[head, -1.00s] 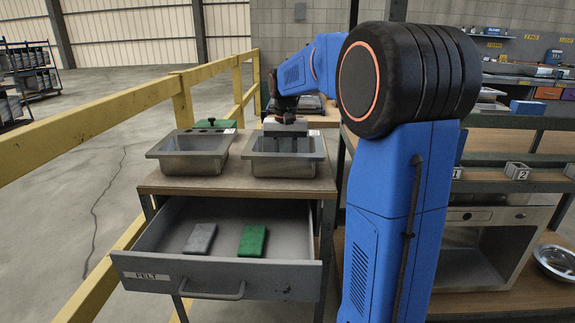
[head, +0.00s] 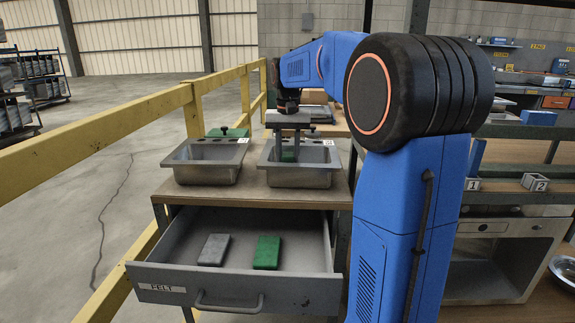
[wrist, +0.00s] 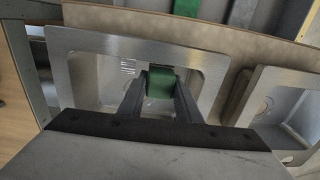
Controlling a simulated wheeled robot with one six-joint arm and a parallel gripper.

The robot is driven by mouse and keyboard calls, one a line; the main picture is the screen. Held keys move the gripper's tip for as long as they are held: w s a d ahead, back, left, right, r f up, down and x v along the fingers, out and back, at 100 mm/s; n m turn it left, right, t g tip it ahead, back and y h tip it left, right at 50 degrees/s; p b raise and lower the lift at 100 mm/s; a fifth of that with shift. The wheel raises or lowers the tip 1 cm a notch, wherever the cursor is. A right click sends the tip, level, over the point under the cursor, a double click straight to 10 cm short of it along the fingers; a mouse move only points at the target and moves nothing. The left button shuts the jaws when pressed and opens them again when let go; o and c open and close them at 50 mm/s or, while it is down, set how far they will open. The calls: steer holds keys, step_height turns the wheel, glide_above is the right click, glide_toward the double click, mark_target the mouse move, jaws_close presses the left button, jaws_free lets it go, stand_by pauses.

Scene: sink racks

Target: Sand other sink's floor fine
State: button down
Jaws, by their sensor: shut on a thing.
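Two steel sinks stand side by side on the cart top, the left sink (head: 207,174) and the right sink (head: 300,176). My gripper (head: 289,153) reaches down into the right sink's bowl. It is shut on a small green block (head: 288,157), which also shows between the fingers in the wrist view (wrist: 160,83). Whether the block touches the sink floor I cannot tell. In the wrist view the gripper's sink (wrist: 80,72) is in the middle and the other sink (wrist: 250,80) is at the right. The left sink's bowl looks empty.
An open drawer (head: 185,290) marked FELT juts out below the sinks. It holds a grey block (head: 214,250) and a green block (head: 267,252). A yellow railing (head: 110,133) runs along the left. Shelves with numbered blocks (head: 535,182) stand at the right.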

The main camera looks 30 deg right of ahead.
steer(key=shift+r, duration=1.25)
steer(key=shift+w+r+n, duration=0.1)
steer(key=shift+r+n, duration=0.55)
steer(key=shift+n, duration=0.15)
steer(key=shift+r+n, duration=5.95)
steer(key=shift+n, duration=1.45)
steer(key=shift+w+a+f, duration=0.1)
steer(key=shift+a+f, duration=0.05)
steer(key=shift+f, duration=1.1)
steer(key=shift+a+f, duration=0.1)
steer(key=shift+f, duration=1.1)
